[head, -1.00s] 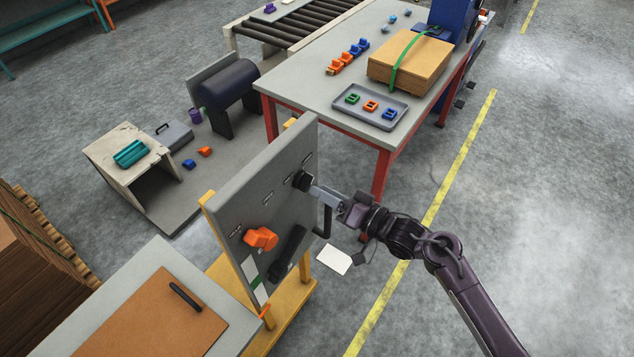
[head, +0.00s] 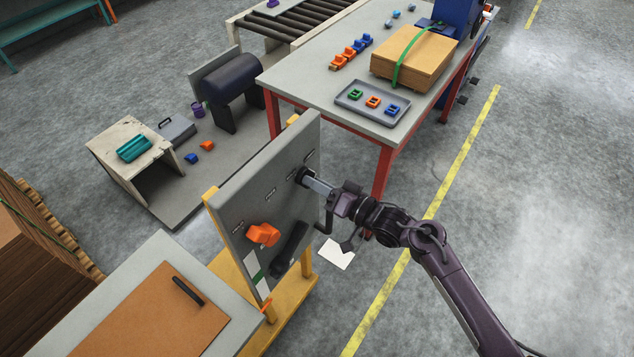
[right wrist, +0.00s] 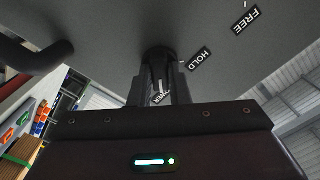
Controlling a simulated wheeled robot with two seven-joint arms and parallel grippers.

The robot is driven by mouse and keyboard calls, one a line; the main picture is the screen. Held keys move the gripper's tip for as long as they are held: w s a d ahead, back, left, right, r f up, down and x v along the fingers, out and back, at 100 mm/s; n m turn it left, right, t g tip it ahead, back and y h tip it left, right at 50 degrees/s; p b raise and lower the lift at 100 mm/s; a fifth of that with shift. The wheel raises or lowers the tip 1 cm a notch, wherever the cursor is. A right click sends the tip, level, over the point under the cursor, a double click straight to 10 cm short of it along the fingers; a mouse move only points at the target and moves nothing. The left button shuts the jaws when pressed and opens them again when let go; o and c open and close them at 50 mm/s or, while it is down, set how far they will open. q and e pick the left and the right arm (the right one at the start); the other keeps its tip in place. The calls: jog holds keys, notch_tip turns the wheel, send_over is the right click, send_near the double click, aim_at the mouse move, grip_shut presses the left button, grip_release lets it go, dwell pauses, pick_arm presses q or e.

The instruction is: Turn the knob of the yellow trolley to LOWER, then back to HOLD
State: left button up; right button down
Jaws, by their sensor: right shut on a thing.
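The yellow trolley (head: 293,303) carries an upright grey panel (head: 240,212). A small black knob (head: 301,174) sits near the panel's upper right edge, with small labels beside it. My right gripper (head: 308,179) is shut on the knob from the right. In the right wrist view the knob (right wrist: 158,55) is between my fingers, which hide part of it. The HOLD label (right wrist: 199,59) and the FREE label (right wrist: 246,19) lie to its right. A label ending in "WER" (right wrist: 160,98) shows between the fingers. The knob's exact pointing is hard to tell. My left gripper is out of view.
The panel also bears an orange knob (head: 263,235) and a black lever (head: 290,249). A black handle (right wrist: 35,55) is left of my gripper in the wrist view. A red-legged table (head: 320,88) stands behind. Floor at right is clear.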

jog(key=shift+f+n, duration=0.1)
jog(key=shift+n, duration=0.2)
jog(key=shift+n+b, duration=5.45)
jog(key=shift+n, duration=3.15)
jog(key=c, duration=1.4)
grip_release()
jog(key=shift+o, duration=0.2)
